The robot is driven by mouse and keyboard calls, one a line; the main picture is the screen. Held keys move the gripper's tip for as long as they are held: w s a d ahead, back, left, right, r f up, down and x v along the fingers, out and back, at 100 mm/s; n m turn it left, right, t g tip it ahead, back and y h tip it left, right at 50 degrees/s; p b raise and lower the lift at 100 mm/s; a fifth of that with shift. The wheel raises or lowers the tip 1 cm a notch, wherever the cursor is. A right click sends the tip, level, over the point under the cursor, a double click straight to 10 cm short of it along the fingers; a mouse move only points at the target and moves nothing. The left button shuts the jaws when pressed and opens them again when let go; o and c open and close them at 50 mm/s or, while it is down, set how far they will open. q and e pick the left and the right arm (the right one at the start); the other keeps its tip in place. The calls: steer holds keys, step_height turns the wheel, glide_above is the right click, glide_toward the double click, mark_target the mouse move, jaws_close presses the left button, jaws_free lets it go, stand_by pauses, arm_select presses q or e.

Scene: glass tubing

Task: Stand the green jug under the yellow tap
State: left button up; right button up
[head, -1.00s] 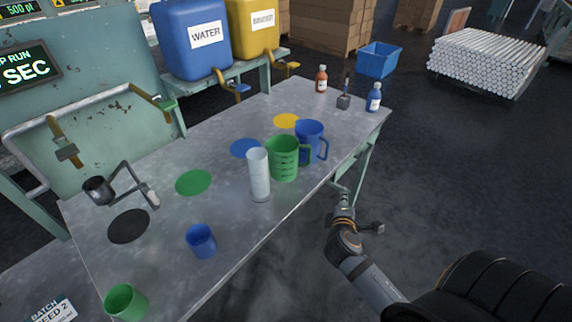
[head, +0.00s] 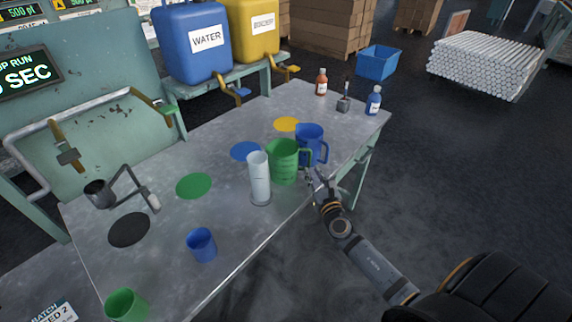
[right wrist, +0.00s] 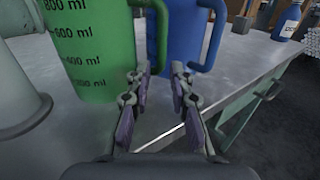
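The green jug (head: 283,162) stands upright on the metal table, its handle toward the right. It also fills the upper left of the right wrist view (right wrist: 95,50), with volume marks on its side. My right gripper (head: 314,179) is at the table's front edge beside the jug's handle. In the right wrist view its fingers (right wrist: 160,72) are apart, with the green handle (right wrist: 158,40) just ahead of and between the tips; I cannot tell if they touch it. The yellow tap (head: 287,69) is on the yellow tank (head: 257,32) behind the table. My left gripper is not in view.
A yellow disc (head: 287,124), blue disc (head: 245,151) and green disc (head: 194,186) mark the table (head: 215,220). Bottles (head: 373,101) stand at the far right corner.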

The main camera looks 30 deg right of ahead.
mark_target(310, 165)
steer(key=w, duration=0.2)
steer(key=w+d, duration=0.1)
steer(key=w, duration=0.2)
steer(key=shift+r, duration=0.1)
jaws_close()
